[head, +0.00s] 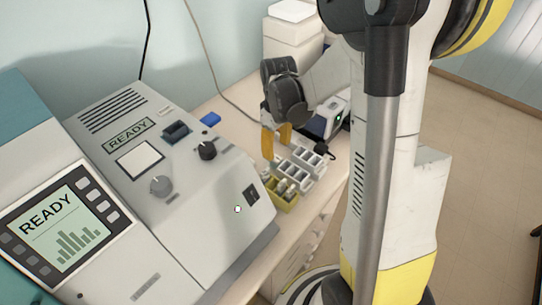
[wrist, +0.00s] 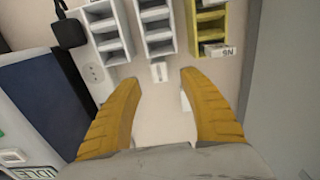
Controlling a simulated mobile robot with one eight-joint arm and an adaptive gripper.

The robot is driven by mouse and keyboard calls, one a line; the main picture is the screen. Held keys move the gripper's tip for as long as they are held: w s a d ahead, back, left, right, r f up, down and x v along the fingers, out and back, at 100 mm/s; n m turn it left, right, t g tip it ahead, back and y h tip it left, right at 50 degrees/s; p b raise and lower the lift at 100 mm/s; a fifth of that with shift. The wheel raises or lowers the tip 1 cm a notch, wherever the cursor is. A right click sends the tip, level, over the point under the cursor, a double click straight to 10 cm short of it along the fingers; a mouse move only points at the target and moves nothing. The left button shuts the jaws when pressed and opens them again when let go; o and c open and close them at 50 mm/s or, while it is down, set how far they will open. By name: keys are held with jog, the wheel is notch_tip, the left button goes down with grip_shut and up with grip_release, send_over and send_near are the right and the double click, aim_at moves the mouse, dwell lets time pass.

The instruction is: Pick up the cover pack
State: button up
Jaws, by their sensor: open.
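My gripper (head: 276,144) is over the bench beside the racks in the head view, with its yellow fingers apart. In the wrist view my gripper (wrist: 159,80) is open, its fingertips pointing toward the racks. A small white block (wrist: 159,71) lies between and just beyond the fingertips, at the end of the middle rack; I see no grip on it. It may be the cover pack, but I cannot read a label on it. A small white labelled box (wrist: 219,50) sits at the near end of the yellow rack (wrist: 193,22).
White and grey slotted racks (wrist: 118,20) stand beside the yellow rack, which also shows in the head view (head: 287,206). A large grey machine (head: 225,215) borders the bench on the left. A dark-and-white device (head: 322,125) stands behind the racks.

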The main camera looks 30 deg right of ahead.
aim_at(276, 158)
notch_tip(276, 158, down, 7)
jog(key=shift+w+f+b, duration=0.1)
jog(key=shift+f+b, duration=0.05)
jog(key=shift+b, duration=1)
jog(key=shift+c, duration=0.5)
grip_shut()
